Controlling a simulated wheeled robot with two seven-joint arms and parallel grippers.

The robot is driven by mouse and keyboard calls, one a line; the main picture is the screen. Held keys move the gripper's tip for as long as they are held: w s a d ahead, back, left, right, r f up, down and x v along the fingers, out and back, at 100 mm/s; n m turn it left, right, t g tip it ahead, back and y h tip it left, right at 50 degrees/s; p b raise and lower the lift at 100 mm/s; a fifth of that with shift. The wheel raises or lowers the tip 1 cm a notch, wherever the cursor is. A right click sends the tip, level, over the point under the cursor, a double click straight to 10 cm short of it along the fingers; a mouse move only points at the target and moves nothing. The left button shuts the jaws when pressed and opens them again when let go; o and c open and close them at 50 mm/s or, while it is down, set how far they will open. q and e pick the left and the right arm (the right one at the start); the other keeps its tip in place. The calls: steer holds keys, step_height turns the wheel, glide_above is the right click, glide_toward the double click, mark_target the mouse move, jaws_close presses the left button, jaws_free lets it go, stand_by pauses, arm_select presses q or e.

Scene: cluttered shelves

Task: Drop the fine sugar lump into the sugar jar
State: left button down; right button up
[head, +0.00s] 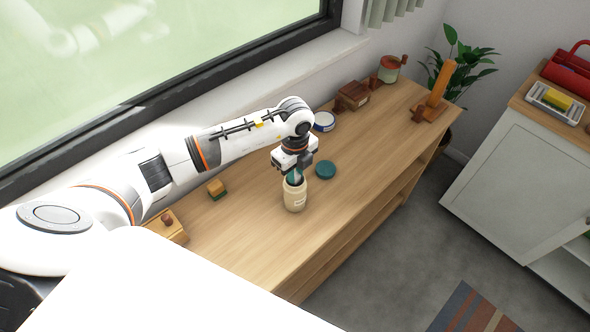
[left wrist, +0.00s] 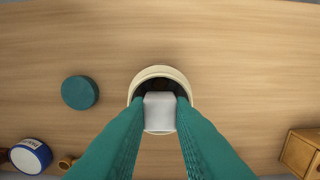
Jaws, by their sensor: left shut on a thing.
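The cream sugar jar (head: 295,197) stands upright on the wooden table, its mouth open. In the left wrist view its pale rim (left wrist: 160,71) surrounds a dark interior. My left gripper (head: 294,177) points down right over the jar mouth. Its teal fingers (left wrist: 160,116) are shut on the white sugar lump (left wrist: 160,106), one on each side. From above, the lump overlaps the jar opening, a little toward the lower edge of the rim in the wrist view. I cannot tell how deep it is. In the head view the lump is hidden. My right gripper is out of view.
A round teal lid (head: 325,169) lies beside the jar; it also shows in the left wrist view (left wrist: 80,92).

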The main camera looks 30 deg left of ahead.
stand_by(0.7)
arm_select(q)
steer(key=c, duration=1.2)
jaws_free()
steer(key=shift+r, duration=0.15)
steer(key=shift+r+p, duration=1.35)
steer(key=shift+r, duration=0.1)
step_height(320, 180, up, 6)
steer(key=p, duration=0.4)
